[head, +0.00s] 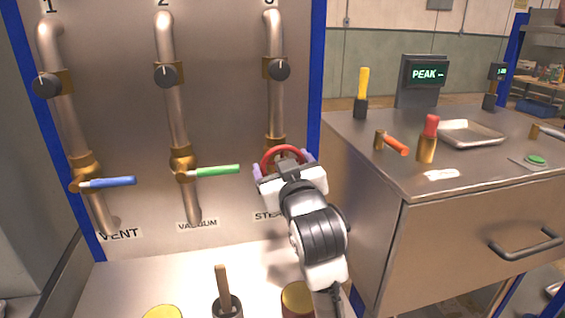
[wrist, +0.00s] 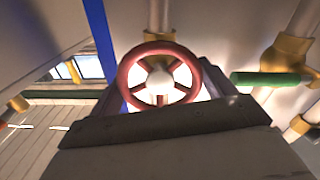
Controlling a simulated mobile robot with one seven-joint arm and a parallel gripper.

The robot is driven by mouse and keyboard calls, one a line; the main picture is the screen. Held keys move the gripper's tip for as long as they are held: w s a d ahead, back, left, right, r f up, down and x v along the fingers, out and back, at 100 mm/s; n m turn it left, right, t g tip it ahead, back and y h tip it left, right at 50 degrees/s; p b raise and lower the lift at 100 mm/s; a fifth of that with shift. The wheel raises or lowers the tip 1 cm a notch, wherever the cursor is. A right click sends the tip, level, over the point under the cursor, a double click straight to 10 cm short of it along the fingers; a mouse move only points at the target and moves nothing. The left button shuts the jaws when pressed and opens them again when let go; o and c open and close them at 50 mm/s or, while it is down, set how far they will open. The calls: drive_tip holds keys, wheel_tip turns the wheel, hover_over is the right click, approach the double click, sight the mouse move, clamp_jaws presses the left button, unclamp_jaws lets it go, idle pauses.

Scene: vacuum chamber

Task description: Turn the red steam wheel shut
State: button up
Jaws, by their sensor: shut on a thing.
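The red steam wheel (head: 284,151) is on the third pipe, above the partly hidden steam label (head: 266,215). In the head view my gripper (head: 284,170) is at the wheel, with a finger at each side of it, and covers its lower part. In the wrist view the red wheel (wrist: 160,76) faces the camera, with its spokes and pale hub visible. My gripper (wrist: 160,98) is shut on the wheel, its fingers at the left and right of the rim. The gripper body hides the lowest part of the wheel.
The green vacuum handle (head: 218,171) sticks out just left of my gripper. The blue vent handle (head: 110,182) is farther left. A metal cabinet (head: 375,225) with tools on top stands close on the right. Yellow-topped cans (head: 297,298) stand below my arm.

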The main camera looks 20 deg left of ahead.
drive_tip(key=shift+f, duration=0.1)
idle(0.3)
drive_tip(key=o, duration=0.9)
